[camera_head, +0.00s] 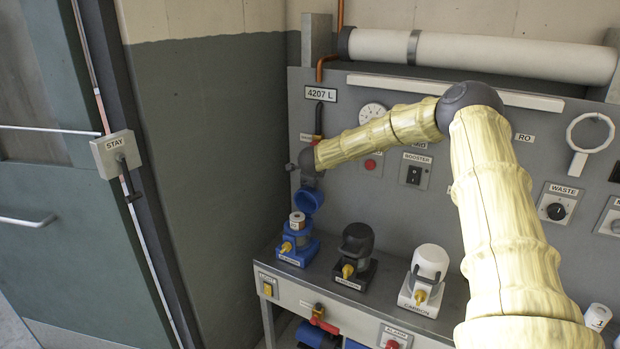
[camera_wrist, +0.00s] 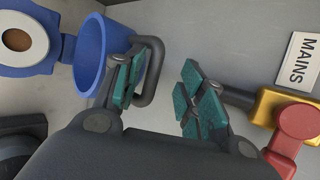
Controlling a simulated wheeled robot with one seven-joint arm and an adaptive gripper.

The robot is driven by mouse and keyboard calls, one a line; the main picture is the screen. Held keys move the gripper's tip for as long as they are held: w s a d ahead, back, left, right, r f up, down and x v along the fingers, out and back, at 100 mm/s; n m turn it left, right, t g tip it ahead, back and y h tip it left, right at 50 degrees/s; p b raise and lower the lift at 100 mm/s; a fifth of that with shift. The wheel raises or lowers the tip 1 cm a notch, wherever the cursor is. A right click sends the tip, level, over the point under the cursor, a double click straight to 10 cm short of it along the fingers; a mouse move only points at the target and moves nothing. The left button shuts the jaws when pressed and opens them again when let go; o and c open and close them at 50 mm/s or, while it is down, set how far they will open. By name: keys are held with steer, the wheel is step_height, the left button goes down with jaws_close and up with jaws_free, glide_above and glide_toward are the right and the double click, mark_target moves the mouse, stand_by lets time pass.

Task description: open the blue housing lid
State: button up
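The blue housing (camera_head: 296,243) stands at the left end of the bench, its top uncovered, with a pale cartridge (camera_head: 297,221) showing inside. The blue lid (camera_head: 310,200) is tipped up above and behind it. In the wrist view the lid (camera_wrist: 92,52) looks like a hollow cup with a dark loop handle (camera_wrist: 153,72). My gripper (camera_wrist: 163,88) is open, with a clear gap between its teal pads. Its left finger overlaps the handle in that view; I cannot tell whether they touch. The lid's hinge is not clearly visible.
Black (camera_head: 357,247) and white (camera_head: 428,269) housings stand to the right on the bench (camera_head: 390,305). A red-handled brass valve (camera_wrist: 290,120) and a MAINS label (camera_wrist: 299,62) are right of my gripper in the wrist view. A green door (camera_head: 70,230) is at the left.

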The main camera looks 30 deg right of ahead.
steer(key=shift+d+f, duration=0.15)
steer(key=shift+f, duration=0.2)
steer(key=shift+s, duration=0.1)
steer(key=shift+a+r, duration=0.1)
steer(key=shift+a, duration=0.15)
steer(key=v, duration=1.1)
steer(key=shift+r, duration=0.35)
steer(key=shift+s, duration=0.15)
